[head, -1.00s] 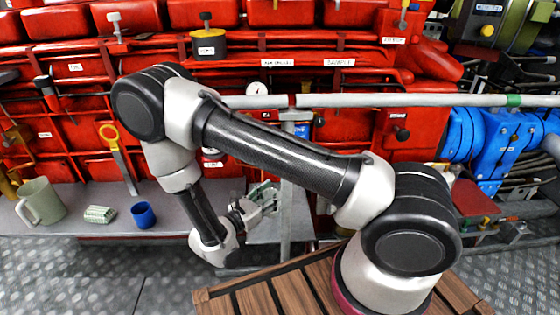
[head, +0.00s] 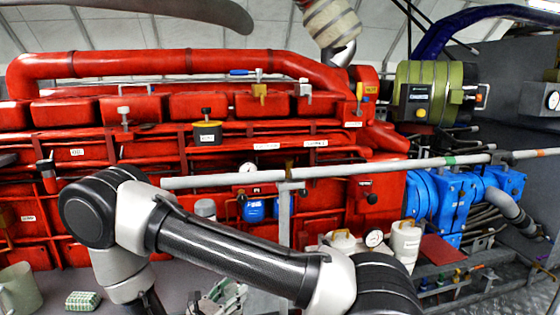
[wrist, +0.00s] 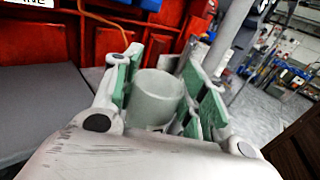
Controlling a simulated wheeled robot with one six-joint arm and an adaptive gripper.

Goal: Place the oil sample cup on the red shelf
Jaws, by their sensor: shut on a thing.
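My gripper (wrist: 155,92) is shut on a pale grey cup (wrist: 157,98) in the wrist view, with green-padded fingers on both sides of it. The cup looks roughly upright, and its rim shows; its contents cannot be made out. In the head view my gripper (head: 222,296) shows only in part, low and behind my arm, and the cup cannot be made out there. A flat red plate (head: 440,250) is at the right, beside white canisters. The red engine also has ledges, so I cannot tell for certain which surface is the red shelf.
A grey rail (head: 370,168) crosses in front of the red engine, with an upright post (head: 284,220). A grey-green mug (head: 18,290) and a small green-and-white block (head: 83,300) are at lower left. White canisters (head: 405,240) and a gauge (head: 374,238) stand at right.

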